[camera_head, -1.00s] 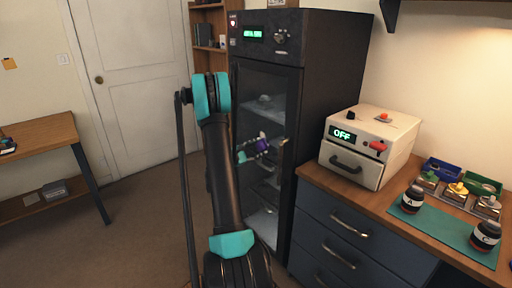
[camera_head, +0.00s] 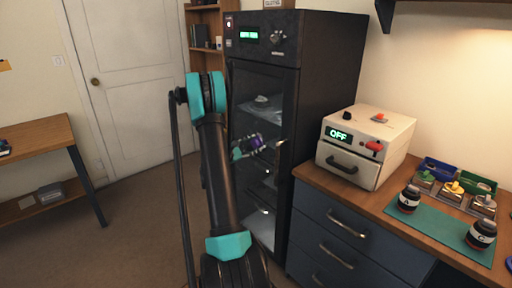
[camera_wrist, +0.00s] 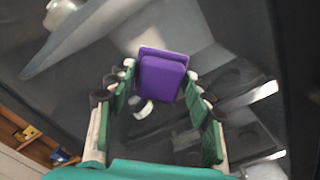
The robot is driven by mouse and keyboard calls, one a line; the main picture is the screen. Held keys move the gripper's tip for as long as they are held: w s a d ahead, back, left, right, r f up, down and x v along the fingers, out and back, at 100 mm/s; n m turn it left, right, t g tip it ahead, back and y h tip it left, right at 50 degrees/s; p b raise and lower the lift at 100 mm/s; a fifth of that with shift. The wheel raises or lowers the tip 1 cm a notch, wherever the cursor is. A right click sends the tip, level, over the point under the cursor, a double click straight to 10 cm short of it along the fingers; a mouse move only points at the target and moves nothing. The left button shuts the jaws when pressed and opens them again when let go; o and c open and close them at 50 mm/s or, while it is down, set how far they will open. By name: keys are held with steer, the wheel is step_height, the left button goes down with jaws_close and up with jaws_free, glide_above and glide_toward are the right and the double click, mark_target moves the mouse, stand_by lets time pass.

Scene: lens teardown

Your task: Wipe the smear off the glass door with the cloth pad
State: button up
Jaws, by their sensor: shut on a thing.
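The purple cloth pad (camera_wrist: 162,76) is held between the green fingers of my gripper (camera_wrist: 159,80) in the wrist view. My gripper (camera_head: 255,147) and a bit of purple also show in the head view, in front of the glass door (camera_head: 280,88) of the tall black cabinet. The pad's face is towards the glass; whether it touches cannot be told. A pale, tan-tinted patch shows beyond the pad in the wrist view; I cannot tell if it is the smear or a reflection.
The cabinet (camera_head: 335,90) has shelves with small items behind the glass. To its right, a counter carries a cream box marked OFF (camera_head: 365,145), a green mat (camera_head: 440,235), dark jars and small trays. A wooden table (camera_head: 35,133) stands left; the floor between is clear.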

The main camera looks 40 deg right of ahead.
mark_target(263, 141)
steer(key=shift+w, duration=0.75)
steer(key=shift+r, duration=0.75)
steer(key=shift+s+d, duration=0.15)
steer(key=shift+s, duration=1.95)
steer(key=a, duration=0.6)
steer(key=shift+s, duration=0.2)
steer(key=shift+a, duration=0.1)
steer(key=a, duration=0.2)
steer(key=shift+s+a, duration=0.1)
steer(key=shift+a, duration=0.3)
